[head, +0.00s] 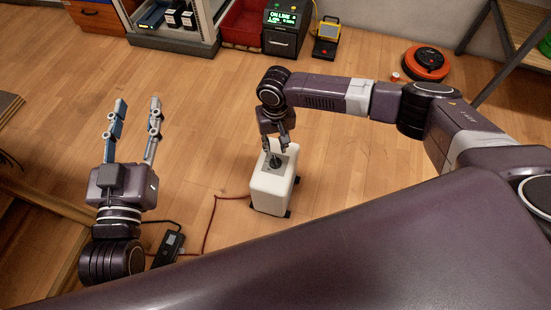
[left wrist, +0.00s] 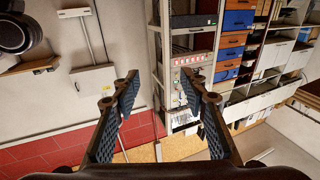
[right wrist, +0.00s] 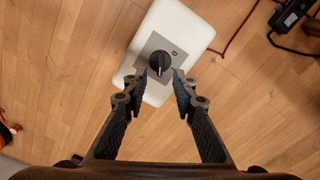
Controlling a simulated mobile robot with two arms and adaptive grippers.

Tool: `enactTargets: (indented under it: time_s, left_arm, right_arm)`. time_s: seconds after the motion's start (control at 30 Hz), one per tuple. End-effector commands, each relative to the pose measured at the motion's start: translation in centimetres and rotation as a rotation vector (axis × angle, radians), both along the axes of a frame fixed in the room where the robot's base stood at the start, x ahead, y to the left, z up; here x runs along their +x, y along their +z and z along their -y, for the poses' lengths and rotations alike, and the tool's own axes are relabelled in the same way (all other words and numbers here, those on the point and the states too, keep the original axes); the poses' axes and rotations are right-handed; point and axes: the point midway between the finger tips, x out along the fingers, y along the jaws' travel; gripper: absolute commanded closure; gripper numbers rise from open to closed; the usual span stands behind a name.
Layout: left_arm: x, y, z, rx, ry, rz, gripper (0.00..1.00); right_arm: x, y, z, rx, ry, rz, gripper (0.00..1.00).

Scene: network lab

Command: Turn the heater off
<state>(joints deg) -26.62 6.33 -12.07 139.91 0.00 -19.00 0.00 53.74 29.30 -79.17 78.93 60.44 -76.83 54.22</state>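The heater (head: 270,191) is a white box with rounded edges, standing on the wooden floor in the head view. In the right wrist view the heater (right wrist: 183,27) has a grey panel (right wrist: 178,44) on top with a black knob (right wrist: 159,63) and a small mark beside it. My right gripper (head: 275,148) points down over the heater's top. In the right wrist view its open fingers (right wrist: 166,76) are at the near side of the knob, one to each side; I cannot tell if they touch it. My left gripper (head: 136,103) is open and empty, well left of the heater.
A red cord (head: 209,222) runs from the heater to a black power strip (head: 169,246) on the floor. Floor around the heater is mostly clear.

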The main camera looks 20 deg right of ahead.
Motion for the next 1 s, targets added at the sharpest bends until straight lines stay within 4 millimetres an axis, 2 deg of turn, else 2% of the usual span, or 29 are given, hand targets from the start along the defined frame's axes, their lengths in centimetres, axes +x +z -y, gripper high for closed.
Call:
enactTargets:
  time_s: [0.27, 0.6, 0.8, 1.0]
  left_arm:
    - [-0.7, 5.0, 0.5, -0.063, -0.014, 0.235, 0.6]
    - [-3.6, 10.8, 0.5, -0.144, -0.03, 0.523, 0.6]
    - [-5.5, 13.1, 0.2, -0.182, -0.037, 0.655, 0.6]
    - [-6.6, 14.2, 0.1, -0.202, -0.04, 0.72, 0.6]
  right_arm:
    - [0.0, -2.6, 0.0, 0.0, 0.001, 0.0, 0.75]
    - [0.0, -5.3, 0.0, 0.0, 0.002, 0.0, 0.75]
    - [0.0, -6.4, 0.0, 0.0, 0.002, 0.0, 0.75]
    - [0.0, -6.9, 0.0, 0.0, 0.001, 0.001, 0.75]
